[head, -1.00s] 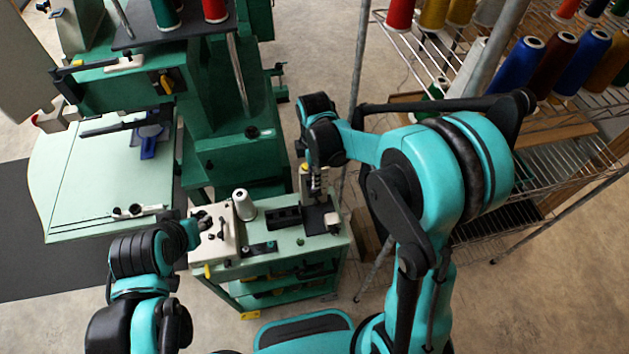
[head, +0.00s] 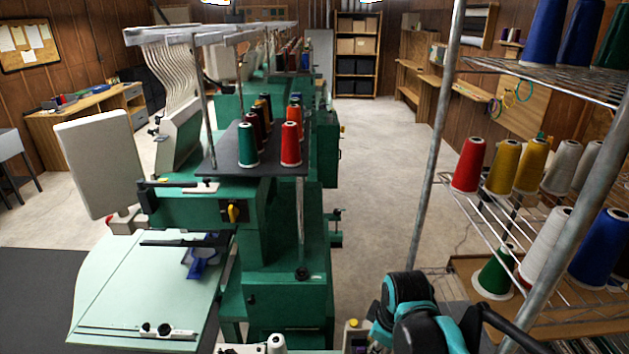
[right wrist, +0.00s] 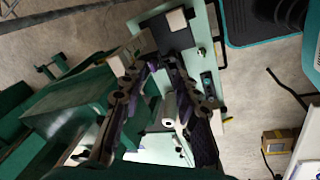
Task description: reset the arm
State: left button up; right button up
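My right gripper (right wrist: 164,78) shows in the right wrist view. Its two dark fingers stand apart with a gap between them, and nothing is held. A white cone (right wrist: 168,108) shows in that gap, beyond the fingers, near a pale green cart top (right wrist: 200,40). In the head view only a teal and black part of my right arm (head: 412,312) shows at the bottom edge, right of the middle. The fingers cannot be made out there. My left arm and gripper are out of view.
A green embroidery machine (head: 285,270) with a pale table (head: 145,280) stands at left and centre. A wire rack (head: 480,225) with thread cones and a metal post (head: 432,150) stands close on the right of my right arm. Open floor (head: 375,190) lies between them.

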jog(key=s+d+f+m+t+b, duration=0.3)
jog(key=s+f+m+t+b, duration=0.1)
jog(key=s+m, duration=0.5)
jog(key=shift+f+m+t+b, duration=0.3)
jog(key=shift+f+m+b, duration=0.45)
jog(key=shift+m+b, duration=0.4)
